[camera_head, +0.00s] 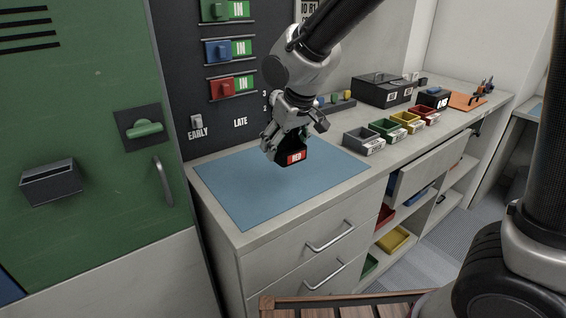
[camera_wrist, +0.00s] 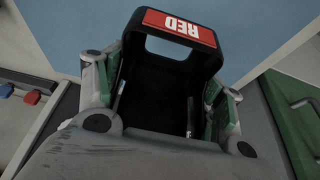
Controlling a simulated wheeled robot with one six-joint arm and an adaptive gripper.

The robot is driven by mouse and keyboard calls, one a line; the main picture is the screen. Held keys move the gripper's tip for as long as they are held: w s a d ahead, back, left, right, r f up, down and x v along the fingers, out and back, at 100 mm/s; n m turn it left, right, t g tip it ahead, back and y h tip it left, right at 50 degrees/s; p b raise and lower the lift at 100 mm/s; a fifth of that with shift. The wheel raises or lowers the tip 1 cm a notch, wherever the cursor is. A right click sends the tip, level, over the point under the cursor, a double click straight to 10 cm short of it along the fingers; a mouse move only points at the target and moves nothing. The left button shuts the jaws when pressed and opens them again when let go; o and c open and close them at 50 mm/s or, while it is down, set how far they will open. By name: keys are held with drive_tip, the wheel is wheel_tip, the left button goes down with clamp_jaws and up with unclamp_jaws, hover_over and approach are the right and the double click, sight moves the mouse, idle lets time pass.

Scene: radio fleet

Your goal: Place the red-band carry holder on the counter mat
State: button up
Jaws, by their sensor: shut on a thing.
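The red-band carry holder (camera_head: 291,155) is black with a red label reading RED. My gripper (camera_head: 287,142) is shut on it and holds it over the blue counter mat (camera_head: 235,190). In the wrist view the holder (camera_wrist: 172,75) sits between the two fingers of my gripper (camera_wrist: 165,95), with its red band toward the top and the mat (camera_wrist: 245,30) behind it. I cannot tell whether the holder's lower edge touches the mat. The rest of the mat is bare.
Small grey, green, yellow and red bins (camera_head: 384,129) stand on the counter right of the mat, with a black box (camera_head: 383,90) behind them. A dark panel with coloured IN switches (camera_head: 220,50) rises behind the mat. A green door (camera_head: 90,90) is at left.

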sight(280, 176)
wheel_tip(280, 176, down, 7)
drive_tip(key=shift+r, duration=0.1)
idle(0.4)
drive_tip(key=o, duration=1.1)
drive_tip(key=shift+f, duration=0.2)
drive_tip(key=shift+c, duration=0.2)
drive_tip(key=v, duration=1.2)
drive_tip(key=shift+r, duration=0.15)
drive_tip(key=s+d+r+m, duration=0.15)
drive_tip(key=d+r, duration=0.25)
drive_tip(key=d, duration=0.9)
drive_tip(key=s+d+m+h, duration=0.2)
drive_tip(key=s+d+m, duration=0.3)
drive_tip(key=s+d, duration=1)
drive_tip(key=d+r, duration=0.1)
drive_tip(key=d, duration=0.2)
drive_tip(key=shift+s+d+t+h, duration=0.25)
drive_tip(key=shift+s+t+h, duration=0.05)
drive_tip(key=shift+s, duration=0.1)
